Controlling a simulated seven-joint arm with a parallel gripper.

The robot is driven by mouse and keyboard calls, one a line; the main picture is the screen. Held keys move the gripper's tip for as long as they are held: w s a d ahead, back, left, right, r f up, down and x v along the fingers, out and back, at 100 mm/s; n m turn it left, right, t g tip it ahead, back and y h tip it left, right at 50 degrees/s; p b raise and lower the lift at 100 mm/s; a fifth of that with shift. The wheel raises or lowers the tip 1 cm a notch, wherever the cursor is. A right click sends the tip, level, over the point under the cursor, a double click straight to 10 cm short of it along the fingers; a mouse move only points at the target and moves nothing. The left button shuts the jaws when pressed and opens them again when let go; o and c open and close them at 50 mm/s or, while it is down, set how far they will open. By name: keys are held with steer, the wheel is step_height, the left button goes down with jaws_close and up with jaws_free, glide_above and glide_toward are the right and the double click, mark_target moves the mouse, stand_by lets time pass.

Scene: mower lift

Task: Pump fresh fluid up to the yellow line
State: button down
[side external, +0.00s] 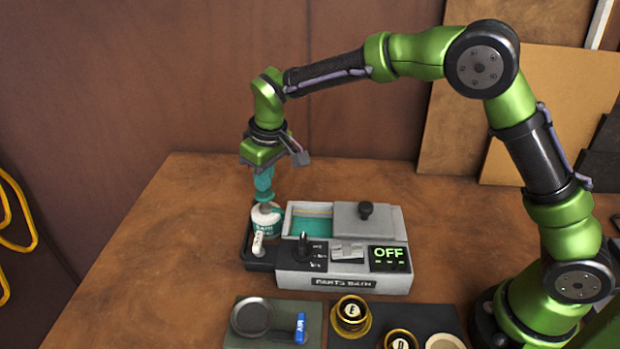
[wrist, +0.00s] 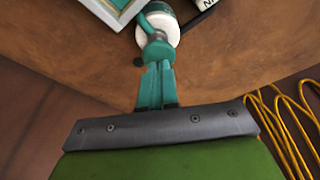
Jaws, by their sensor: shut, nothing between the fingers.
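The bottle of fluid (side external: 264,228), white and teal with a printed label, stands in a dark tray at the left end of the grey parts bath (side external: 345,282). Its white top also shows in the wrist view (wrist: 163,25). My gripper (side external: 265,204) points down right above the bottle's top, with its teal fingers shut and empty. The fingertips (wrist: 157,44) overlap the top in the wrist view; I cannot tell whether they touch it. The bath's open basin (side external: 292,222) holds teal fluid, with a thin yellow line (side external: 312,210) on its far wall.
A grey lid with a black knob (side external: 367,212) covers the bath's right part. The front panel has a black knob (side external: 304,245), a switch and a display (side external: 389,256) reading OFF.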

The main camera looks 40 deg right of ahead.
mark_target(265, 194)
steer(key=shift+s+x, duration=0.15)
steer(key=shift+x, duration=0.65)
steer(key=shift+s+x, duration=0.15)
steer(key=shift+x, duration=0.6)
steer(key=shift+d, duration=0.1)
steer(key=shift+w+v, duration=0.2)
steer(key=shift+v, duration=0.7)
steer(key=shift+w+v, duration=0.15)
steer(key=shift+v, duration=0.7)
steer(key=shift+w+v, duration=0.2)
steer(key=shift+v, duration=0.7)
steer(key=shift+r, duration=0.15)
steer(key=shift+s+d+f+m+g, duration=0.1)
steer(key=shift+s+f+m+g, duration=0.15)
steer(key=shift+s, duration=0.35)
steer(key=shift+s+d+f+m+g, duration=0.15)
steer(key=shift+s+f, duration=0.15)
steer(key=shift+s, duration=0.3)
steer(key=s+d+r+m+t, duration=0.2)
steer(key=s+d+r, duration=0.3)
steer(key=s, duration=0.7)
steer(key=s+d+r+m+t+y, duration=0.1)
steer(key=s+d+r+m+t, duration=0.2)
steer(key=s+d, duration=0.5)
steer(key=s+r+m, duration=0.1)
steer(key=s+r, duration=0.1)
steer(key=s, duration=0.2)
steer(key=shift+s+r+t, duration=0.15)
steer(key=shift+r+t, duration=0.15)
steer(key=shift+r, duration=0.05)
